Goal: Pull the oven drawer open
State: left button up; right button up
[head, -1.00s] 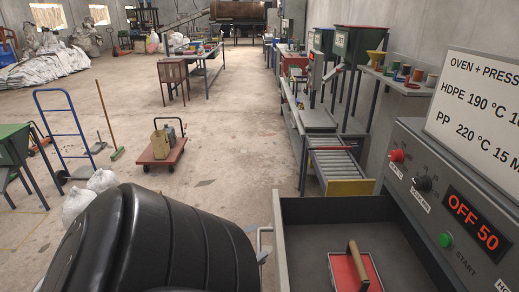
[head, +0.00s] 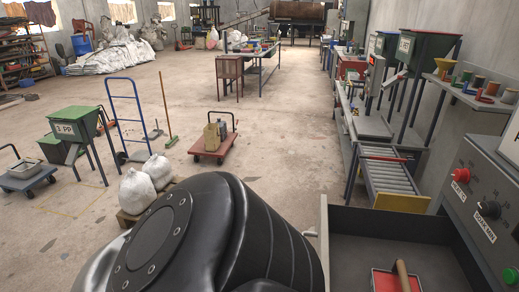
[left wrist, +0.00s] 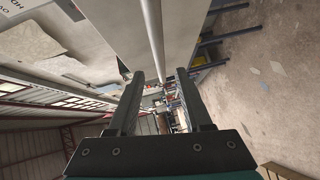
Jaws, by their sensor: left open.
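The oven drawer (head: 336,258) is a dark grey box at the lower right of the head view, its inside showing from above. Part of its pale handle (head: 311,234) shows at its left side, beside my black left arm. In the left wrist view my left gripper (left wrist: 160,75) is open. A long pale bar (left wrist: 153,30), which looks like the drawer handle, runs lengthwise in line with the gap between the fingers. I cannot tell whether the fingers touch it. My left gripper is hidden behind the arm in the head view. My right gripper is out of view.
A red plate with a wooden handle (head: 402,275) lies in the drawer. The oven control panel (head: 487,205) stands at the right. A roller table (head: 392,178) is beyond the drawer. White sacks (head: 137,190) and a red trolley (head: 210,147) stand left, with open floor between.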

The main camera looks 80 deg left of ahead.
pick_arm(q)
jog(key=v, duration=0.8)
jog(key=shift+s, duration=0.2)
jog(key=shift+d, duration=0.1)
jog(key=s+d+f+m+g+h+b, duration=0.1)
jog(key=d+f+m, duration=0.6)
jog(key=f, duration=0.8)
jog(key=s+d+f+m+g+h+b, duration=0.1)
jog(key=d+f+m+g+h+b, duration=0.2)
jog(key=f, duration=1.2)
jog(key=s+d+f+m+g+h+b, duration=0.1)
jog(key=d+f+m+g+h+b, duration=0.1)
jog(key=d+f+m+g+b, duration=0.4)
jog(key=d+f+m+g, duration=0.4)
jog(key=f+m, duration=0.3)
jog(key=f, duration=0.2)
jog(key=shift+d+m, duration=0.3)
jog(key=shift+d, duration=0.35)
jog(key=shift+s, duration=0.1)
